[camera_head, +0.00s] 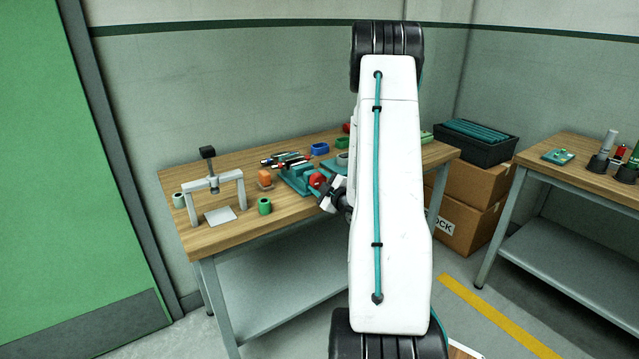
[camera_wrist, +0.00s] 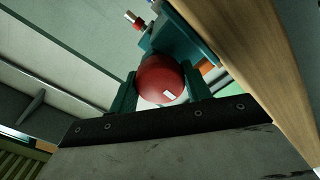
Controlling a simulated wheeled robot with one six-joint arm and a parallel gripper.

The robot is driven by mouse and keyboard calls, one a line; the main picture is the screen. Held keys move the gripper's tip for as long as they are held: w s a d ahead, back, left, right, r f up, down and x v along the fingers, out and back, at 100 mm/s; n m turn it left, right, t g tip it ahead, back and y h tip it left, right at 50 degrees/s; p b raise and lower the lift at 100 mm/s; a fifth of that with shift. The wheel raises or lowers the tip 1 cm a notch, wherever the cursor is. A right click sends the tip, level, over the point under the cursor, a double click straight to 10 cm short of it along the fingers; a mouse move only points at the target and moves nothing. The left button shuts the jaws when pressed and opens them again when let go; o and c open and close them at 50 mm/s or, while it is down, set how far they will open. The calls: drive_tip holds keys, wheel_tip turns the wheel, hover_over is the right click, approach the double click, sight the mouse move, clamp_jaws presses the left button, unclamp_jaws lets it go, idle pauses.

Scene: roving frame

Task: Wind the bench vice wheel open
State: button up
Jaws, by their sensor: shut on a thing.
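The teal bench vice (camera_head: 297,178) stands at the front edge of the wooden workbench (camera_head: 225,233). Its red wheel (camera_head: 316,180) faces my gripper (camera_head: 324,188), which reaches in from the right, partly hidden behind my white arm. In the wrist view the red wheel (camera_wrist: 160,76) is round, with a small white mark low on its face. My gripper (camera_wrist: 161,88) has its two teal fingers on either side of the wheel, shut on it. Part of the vice body (camera_wrist: 172,38) shows behind the wheel.
Cardboard boxes (camera_head: 470,188) and a second bench (camera_head: 560,180) are at right.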

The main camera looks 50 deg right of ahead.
idle(0.3)
drive_tip(key=o, duration=1)
drive_tip(key=v, duration=0.7)
drive_tip(key=shift+s+a, duration=0.15)
drive_tip(key=shift+s, duration=0.2)
